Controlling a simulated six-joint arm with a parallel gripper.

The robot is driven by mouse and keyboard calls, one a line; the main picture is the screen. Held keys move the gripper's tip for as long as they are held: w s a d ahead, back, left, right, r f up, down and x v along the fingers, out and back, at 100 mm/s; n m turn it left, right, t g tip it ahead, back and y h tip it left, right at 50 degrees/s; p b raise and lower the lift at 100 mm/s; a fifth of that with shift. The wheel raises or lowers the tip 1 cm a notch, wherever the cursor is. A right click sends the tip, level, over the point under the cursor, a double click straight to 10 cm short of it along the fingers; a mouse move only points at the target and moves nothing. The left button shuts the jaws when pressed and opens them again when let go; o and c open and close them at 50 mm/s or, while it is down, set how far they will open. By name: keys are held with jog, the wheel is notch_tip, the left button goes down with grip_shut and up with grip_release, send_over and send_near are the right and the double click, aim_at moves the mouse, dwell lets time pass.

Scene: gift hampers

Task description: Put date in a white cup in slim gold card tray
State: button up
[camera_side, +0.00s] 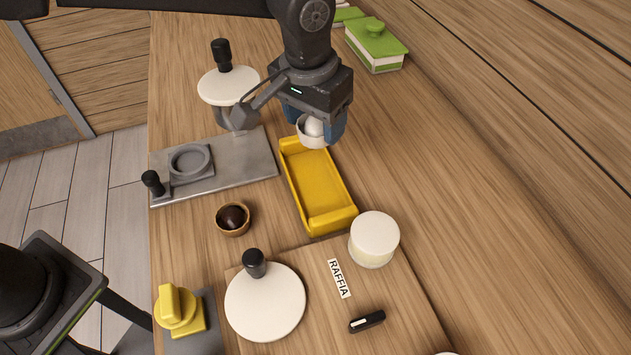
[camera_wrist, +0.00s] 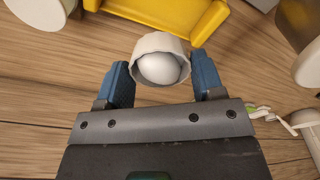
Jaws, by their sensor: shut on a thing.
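My gripper (camera_side: 316,122) is shut on a small white cup (camera_side: 312,137) with a smooth, white, rounded thing in it (camera_side: 314,127). In the wrist view the cup (camera_wrist: 150,45) sits between the blue fingers, its opening toward the camera, with the white thing (camera_wrist: 157,69) inside. The gold-yellow tray (camera_side: 320,190) lies on the table, long and low with raised ends, and looks empty. The held cup is by the tray's far end, seemingly above the table. The tray's edge also shows in the wrist view (camera_wrist: 165,12). A dark brown, rounded thing (camera_side: 233,216) sits in a brown cup (camera_side: 233,233).
A grey plate with a ring (camera_side: 225,178) lies left of the tray. A round cream box (camera_side: 374,240) stands close to its near right corner. A wooden board (camera_side: 390,290) with a RAFFIA label lies in front. A green-lidded box (camera_side: 376,45) stands at the back; the table's right is clear.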

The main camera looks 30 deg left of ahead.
aim_at(317, 183)
notch_tip(317, 183, down, 12)
jog(key=shift+r, duration=0.2)
jog(key=shift+f, duration=0.1)
dwell(0.3)
jog(key=o, duration=0.6)
jog(key=r, duration=0.4)
jog(key=s+r, duration=0.1)
jog(key=r, duration=0.7)
jog(key=shift+s+a, duration=0.15)
jog(key=shift+s, duration=0.05)
